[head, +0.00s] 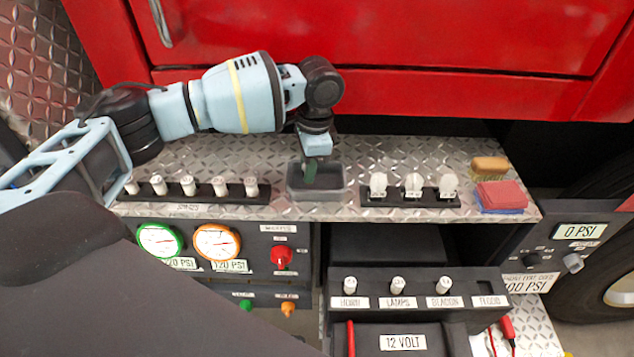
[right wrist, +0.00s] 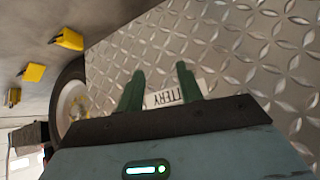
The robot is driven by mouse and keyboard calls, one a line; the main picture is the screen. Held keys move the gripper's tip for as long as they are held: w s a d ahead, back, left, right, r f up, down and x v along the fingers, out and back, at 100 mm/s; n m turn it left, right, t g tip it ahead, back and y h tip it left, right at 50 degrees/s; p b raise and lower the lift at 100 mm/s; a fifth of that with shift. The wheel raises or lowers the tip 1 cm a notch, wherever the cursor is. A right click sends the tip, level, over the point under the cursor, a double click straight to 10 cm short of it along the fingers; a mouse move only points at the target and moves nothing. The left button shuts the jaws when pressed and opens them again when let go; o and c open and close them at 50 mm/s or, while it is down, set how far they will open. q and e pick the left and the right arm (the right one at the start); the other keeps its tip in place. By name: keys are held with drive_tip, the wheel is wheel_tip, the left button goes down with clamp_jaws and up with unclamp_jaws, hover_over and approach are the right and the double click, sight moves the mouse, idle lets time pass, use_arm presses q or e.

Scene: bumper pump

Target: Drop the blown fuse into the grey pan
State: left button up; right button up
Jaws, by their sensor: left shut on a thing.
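The grey pan (head: 333,191) stands on the diamond-plate shelf, between two racks of white fuses. My left gripper (head: 310,178) points down over the pan, its green fingertips at or just inside the rim. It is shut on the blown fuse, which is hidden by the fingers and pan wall. In the fuse block (head: 420,283) below, white fuses stand above the first three labels, and the place above the rightmost label is empty. My right gripper (right wrist: 158,85) is open and empty in the right wrist view, over diamond plate with a battery label.
A rack of several white fuses (head: 188,185) stands left of the pan, a rack of three (head: 413,185) to its right. A sponge (head: 489,167) and folded red cloth (head: 501,194) lie at the shelf's right end. A red panel (head: 400,45) rises behind.

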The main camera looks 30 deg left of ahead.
use_arm(q)
drive_tip(key=shift+r, duration=0.1)
drive_tip(key=o, duration=1)
drive_tip(key=shift+o, duration=0.2)
drive_tip(key=shift+w+d+r, duration=0.1)
drive_tip(key=shift+r, duration=1.2)
drive_tip(key=shift+w+d+r, duration=0.15)
drive_tip(key=shift+r, duration=1.15)
drive_tip(key=shift+w+d+r, duration=0.1)
drive_tip(key=shift+r, duration=1.2)
drive_tip(key=shift+f, duration=0.1)
